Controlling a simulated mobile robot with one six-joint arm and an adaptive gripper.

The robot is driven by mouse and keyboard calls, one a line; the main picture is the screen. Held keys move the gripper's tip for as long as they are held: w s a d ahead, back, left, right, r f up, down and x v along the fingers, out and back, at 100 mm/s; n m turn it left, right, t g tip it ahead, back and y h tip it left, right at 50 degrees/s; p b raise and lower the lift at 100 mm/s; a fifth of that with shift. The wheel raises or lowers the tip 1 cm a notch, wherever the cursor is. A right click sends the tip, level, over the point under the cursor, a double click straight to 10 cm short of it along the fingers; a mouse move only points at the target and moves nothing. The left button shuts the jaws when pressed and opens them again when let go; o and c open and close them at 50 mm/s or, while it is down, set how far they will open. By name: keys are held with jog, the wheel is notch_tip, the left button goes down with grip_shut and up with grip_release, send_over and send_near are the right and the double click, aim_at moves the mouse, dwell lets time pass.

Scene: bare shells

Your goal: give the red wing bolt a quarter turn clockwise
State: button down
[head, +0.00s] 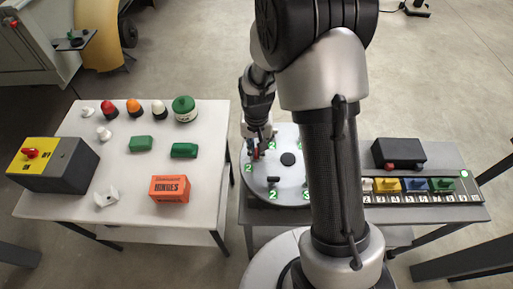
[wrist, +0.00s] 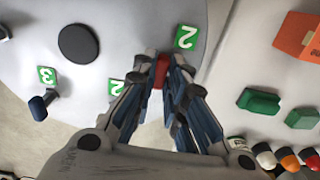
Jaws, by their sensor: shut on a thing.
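The red wing bolt (wrist: 161,70) is between my fingertips in the wrist view, partly hidden by them. In the head view a small bit of the red wing bolt (head: 257,154) shows at the left side of a round grey plate (head: 290,190). My gripper (wrist: 160,62) is shut on the bolt, its fingers reaching in from the bottom of the wrist view. In the head view my gripper (head: 257,146) points down over the plate. The bolt's wing angle is hard to tell behind the fingers.
The plate carries green number tags, a black centre disc (wrist: 78,43) and a dark blue bolt (wrist: 40,106). A white table at left holds an orange box (head: 170,189), green blocks and a yellow-black switch box (head: 55,165). A numbered rack (head: 420,187) is at right.

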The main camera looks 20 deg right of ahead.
aim_at(257, 151)
jog(key=c, duration=1.6)
grip_release()
jog(key=shift+r, duration=0.1)
notch_tip(257, 151, up, 12)
